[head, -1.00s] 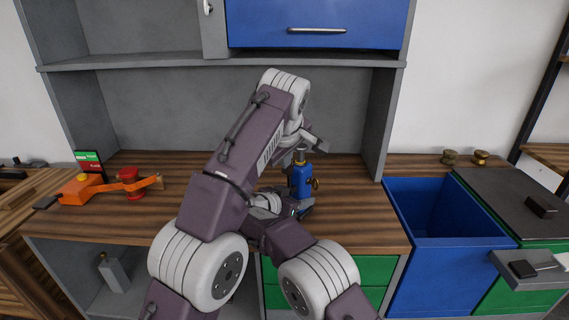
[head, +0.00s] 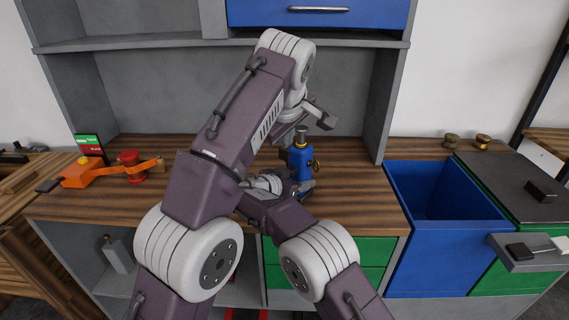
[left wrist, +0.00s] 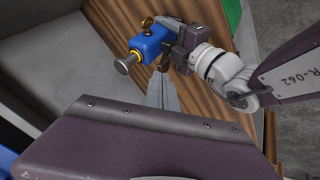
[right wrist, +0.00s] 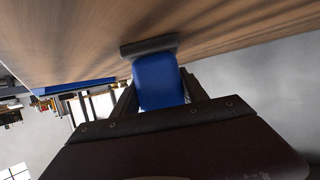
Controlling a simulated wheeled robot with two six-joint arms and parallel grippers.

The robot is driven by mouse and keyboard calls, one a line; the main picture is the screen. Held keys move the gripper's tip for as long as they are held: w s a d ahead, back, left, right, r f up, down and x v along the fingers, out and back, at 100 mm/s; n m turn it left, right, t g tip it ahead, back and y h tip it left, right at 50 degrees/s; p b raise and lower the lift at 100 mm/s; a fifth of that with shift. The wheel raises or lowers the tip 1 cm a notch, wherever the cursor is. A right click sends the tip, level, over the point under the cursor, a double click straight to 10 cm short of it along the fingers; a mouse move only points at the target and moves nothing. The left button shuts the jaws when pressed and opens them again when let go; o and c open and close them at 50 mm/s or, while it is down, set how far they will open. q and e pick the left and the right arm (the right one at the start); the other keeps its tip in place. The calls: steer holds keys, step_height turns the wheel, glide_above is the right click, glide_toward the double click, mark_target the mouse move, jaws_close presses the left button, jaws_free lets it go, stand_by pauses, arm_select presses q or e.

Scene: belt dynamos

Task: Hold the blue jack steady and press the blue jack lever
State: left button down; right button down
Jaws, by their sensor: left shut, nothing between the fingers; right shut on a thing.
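The blue jack (head: 301,163) stands upright on the wooden worktop, with a grey ram on top and a brass knob (head: 316,167) on its side. It also shows in the left wrist view (left wrist: 149,45) and, from low down, in the right wrist view (right wrist: 157,82). My right gripper (right wrist: 160,92) is shut on the jack's body, one finger on each side. My left gripper (left wrist: 163,76) is shut and empty, its fingertips close beside the jack; I cannot tell whether they touch. The jack lever cannot be made out; my left arm and fingers cover that side.
An orange device with a red knob (head: 130,158) and a green-and-red sign (head: 89,145) stand at the left. A blue open bin (head: 445,240) is right of the worktop. A shelf (head: 200,43) runs above. Worktop right of the jack is clear.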

mark_target(279, 154)
arm_select(q)
steer(key=s, duration=1)
steer(key=shift+s+f, duration=0.15)
steer(key=shift+s, duration=0.05)
steer(key=w+a+r, duration=0.2)
steer(key=a+r, duration=0.1)
steer(key=a, duration=0.1)
steer(key=shift+w, duration=0.4)
steer(key=shift+f, duration=0.1)
steer(key=w+f, duration=0.2)
steer(key=w, duration=0.1)
steer(key=w+d+f, duration=0.1)
steer(key=w+f, duration=0.2)
steer(key=w+d+f, duration=0.1)
steer(key=w+f, duration=0.2)
steer(key=shift+w+d, duration=0.1)
steer(key=shift+d, duration=0.05)
steer(key=shift+r, duration=0.1)
